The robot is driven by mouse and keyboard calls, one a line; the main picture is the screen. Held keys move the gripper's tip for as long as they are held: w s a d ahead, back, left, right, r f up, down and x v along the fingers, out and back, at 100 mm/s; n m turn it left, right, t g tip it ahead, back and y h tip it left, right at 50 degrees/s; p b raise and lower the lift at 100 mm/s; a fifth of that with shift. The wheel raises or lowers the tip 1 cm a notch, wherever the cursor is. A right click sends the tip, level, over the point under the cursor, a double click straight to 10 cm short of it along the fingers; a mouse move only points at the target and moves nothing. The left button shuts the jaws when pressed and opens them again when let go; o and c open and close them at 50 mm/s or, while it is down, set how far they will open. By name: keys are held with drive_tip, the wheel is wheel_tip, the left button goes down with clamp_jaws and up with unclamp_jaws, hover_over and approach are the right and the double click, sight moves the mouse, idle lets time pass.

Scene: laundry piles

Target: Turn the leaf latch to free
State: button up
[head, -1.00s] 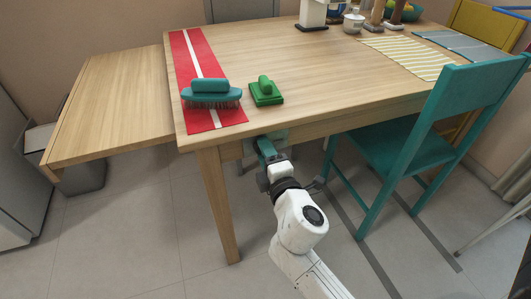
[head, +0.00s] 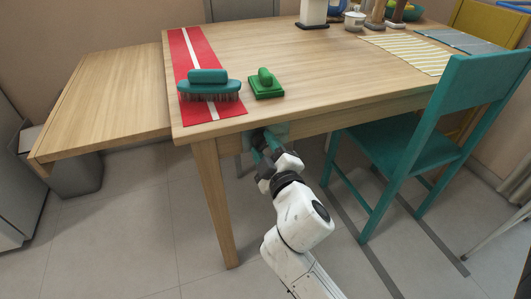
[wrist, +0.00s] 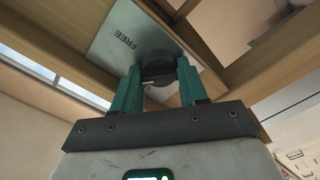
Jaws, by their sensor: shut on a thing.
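The leaf latch is under the table's front edge. In the wrist view, its dark round knob (wrist: 157,68) sits on a metal plate (wrist: 118,42) marked "FREE", with the lettering upside down. My gripper (wrist: 158,90) has its two teal fingers on either side of the knob, shut on it. In the head view, my gripper (head: 268,142) is at the table's front edge, right of the front leg. The knob is hidden there. A pointer or any other marking on the plate cannot be made out. The wooden leaf (head: 105,105) extends level to the left of the table.
The wooden table (head: 330,75) holds a teal brush (head: 209,84) on a red runner (head: 190,50) and a green block with a handle (head: 266,84). A teal chair (head: 405,145) stands to the right, and a table leg (head: 215,200) is left of my gripper.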

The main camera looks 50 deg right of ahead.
drive_tip(key=shift+f+m+b, duration=0.15)
drive_tip(key=shift+m+b, duration=2.5)
drive_tip(key=shift+m, duration=2.45)
drive_tip(key=o, duration=1.1)
drive_tip(key=shift+c, duration=0.2)
drive_tip(key=v, duration=1)
drive_tip(key=shift+s+a, duration=0.25)
drive_tip(key=shift+s, duration=0.1)
